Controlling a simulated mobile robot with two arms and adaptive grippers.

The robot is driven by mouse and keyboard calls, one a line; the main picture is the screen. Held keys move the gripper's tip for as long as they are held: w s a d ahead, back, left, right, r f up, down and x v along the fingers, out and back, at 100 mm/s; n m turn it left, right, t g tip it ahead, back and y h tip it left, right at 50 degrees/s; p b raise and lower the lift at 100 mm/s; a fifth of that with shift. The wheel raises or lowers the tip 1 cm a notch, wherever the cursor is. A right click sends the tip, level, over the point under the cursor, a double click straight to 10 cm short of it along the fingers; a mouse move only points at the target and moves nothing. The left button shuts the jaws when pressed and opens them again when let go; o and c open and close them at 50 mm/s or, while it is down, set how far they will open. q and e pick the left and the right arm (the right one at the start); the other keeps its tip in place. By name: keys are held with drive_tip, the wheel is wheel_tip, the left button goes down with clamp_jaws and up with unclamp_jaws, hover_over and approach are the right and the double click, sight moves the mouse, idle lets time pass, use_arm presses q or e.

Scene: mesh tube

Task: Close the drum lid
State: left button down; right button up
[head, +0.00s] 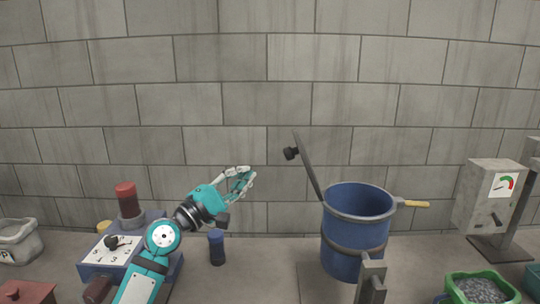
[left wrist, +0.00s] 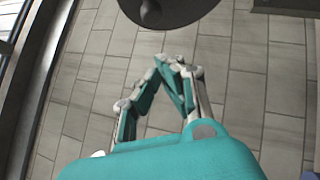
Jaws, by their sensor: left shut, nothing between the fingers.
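The blue drum (head: 345,245) stands upright right of centre in the head view, with its mouth open. Its dark lid (head: 309,170) stands up on edge at the drum's left rim, tilted a little to the left, with a black knob (head: 290,153) on its left face. My left gripper (head: 250,181) is left of the lid, lower than the knob and apart from it. Its fingertips are together and empty in the left wrist view (left wrist: 174,62). A dark rounded thing at that view's top edge is cut off; I cannot tell what it is. My right gripper is out of view.
A yellow-ended handle (head: 415,203) sticks out right of the drum. A grey post (head: 371,282) stands before it. A dark blue cylinder (head: 216,248) is below my left gripper. A gauge box (head: 486,197) and a green gravel tub (head: 455,293) are at right. A block wall closes the back.

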use_arm(q)
drive_tip(key=w+d+r+p, duration=0.2)
drive_tip(key=d+p, duration=0.1)
drive_tip(key=d, duration=0.3)
drive_tip(key=shift+w+d+r, duration=0.25)
drive_tip(key=shift+w+r, duration=0.15)
drive_tip(key=shift+w, duration=0.1)
drive_tip(key=shift+a, duration=0.1)
